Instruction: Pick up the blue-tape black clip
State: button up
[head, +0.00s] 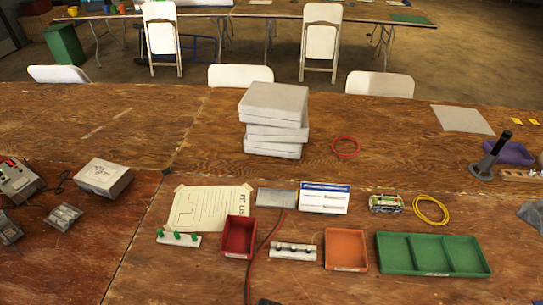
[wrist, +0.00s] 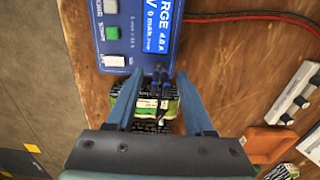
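In the wrist view, two small dark plugs or clips with bluish parts (wrist: 160,80) sit at the lower edge of a blue charger (wrist: 140,35), above a battery pack (wrist: 155,108) with a green and white wrapper. I cannot tell which of them, if either, is the blue-tape black clip. My gripper (wrist: 159,75) is open, its two blue-grey fingers on either side of these parts and the pack. I cannot tell whether the fingers touch anything. My gripper does not show in the head view.
A white strip with dark pieces (head: 293,252) stands between a red bin (head: 238,237) and an orange bin (head: 346,250). A green tray (head: 432,254) is at right. Red and black cables (wrist: 240,15) run right from the charger. Grey boxes (head: 274,120) are stacked behind.

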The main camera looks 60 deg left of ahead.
grip_shut()
jog(key=shift+r, duration=0.1)
notch_tip(320, 180, up, 10)
jog(key=shift+f, duration=0.1)
dwell(0.4)
